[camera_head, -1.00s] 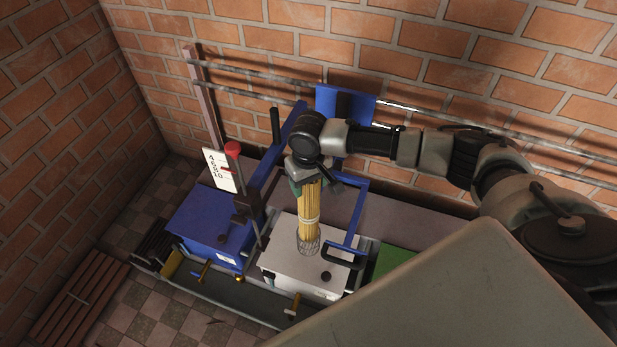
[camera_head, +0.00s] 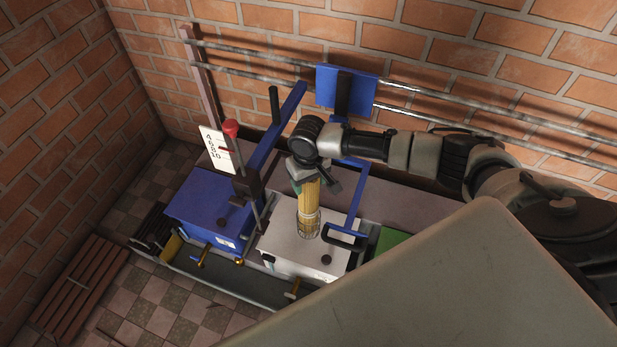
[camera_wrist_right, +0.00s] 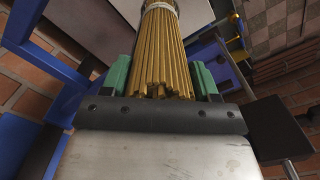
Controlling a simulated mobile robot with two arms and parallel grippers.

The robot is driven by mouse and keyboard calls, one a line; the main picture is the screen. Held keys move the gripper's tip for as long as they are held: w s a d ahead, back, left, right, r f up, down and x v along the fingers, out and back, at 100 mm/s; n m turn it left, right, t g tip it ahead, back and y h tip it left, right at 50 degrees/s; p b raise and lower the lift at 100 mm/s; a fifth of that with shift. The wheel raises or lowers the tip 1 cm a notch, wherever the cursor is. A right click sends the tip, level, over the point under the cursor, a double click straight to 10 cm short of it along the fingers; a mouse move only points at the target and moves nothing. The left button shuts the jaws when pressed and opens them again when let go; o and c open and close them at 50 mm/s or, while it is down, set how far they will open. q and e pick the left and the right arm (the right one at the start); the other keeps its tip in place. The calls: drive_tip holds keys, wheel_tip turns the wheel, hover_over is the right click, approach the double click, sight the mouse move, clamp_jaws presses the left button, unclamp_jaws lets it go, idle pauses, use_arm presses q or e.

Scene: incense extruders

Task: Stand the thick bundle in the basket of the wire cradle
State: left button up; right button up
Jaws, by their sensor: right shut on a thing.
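The thick bundle (camera_head: 309,200) of tan sticks stands upright, with a pale tie around it. Its lower end is inside the basket of the wire cradle (camera_head: 308,231), on the white machine top. My right gripper (camera_head: 304,180) is shut on the bundle near its upper end, pointing down from above. In the right wrist view the bundle (camera_wrist_right: 163,60) sits between green finger pads, its stick ends toward the camera. Whether the bundle touches the basket floor is hidden. My left gripper is not in view.
A blue machine (camera_head: 207,213) with a red-knobbed lever (camera_head: 231,128) stands to the left. A green surface (camera_head: 390,240) lies further right. Brick walls and pipes are behind.

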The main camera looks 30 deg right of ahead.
drive_tip(key=o, duration=1.6)
drive_tip(key=shift+c, duration=0.2)
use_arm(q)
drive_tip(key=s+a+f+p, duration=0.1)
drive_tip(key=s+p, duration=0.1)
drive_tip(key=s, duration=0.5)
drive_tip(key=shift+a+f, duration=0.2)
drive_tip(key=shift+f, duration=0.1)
use_arm(e)
wheel_tip(320, 180, up, 11)
drive_tip(key=shift+f, duration=0.1)
